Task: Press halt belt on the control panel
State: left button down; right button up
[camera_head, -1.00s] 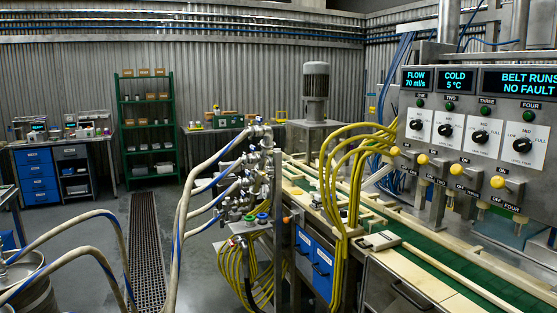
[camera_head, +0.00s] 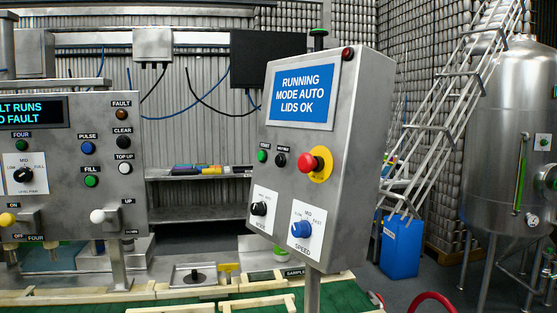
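The control panel (camera_head: 315,160) is a grey tilted box on a post, right of centre. Its blue screen (camera_head: 301,91) reads RUNNING, MODE AUTO, LIDS OK. Below the screen are a green button (camera_head: 263,155), a black button (camera_head: 280,160) and a red mushroom button (camera_head: 308,163) on a yellow plate. The small labels above the green and black buttons are too small to read surely. Lower down are a black knob (camera_head: 259,209) and a blue SPEED knob (camera_head: 301,229). Neither of my grippers is in view.
Another panel (camera_head: 70,170) at left carries PULSE, FILL, CLEAR and TOP UP buttons and an UP/DOWN lever (camera_head: 98,216). The green belt (camera_head: 325,298) with pale rails runs along the bottom. A steel tank (camera_head: 510,130), ladder and blue bin (camera_head: 401,247) stand at right.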

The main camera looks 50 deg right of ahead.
aim_at(278, 160)
jog(key=z, duration=1.95)
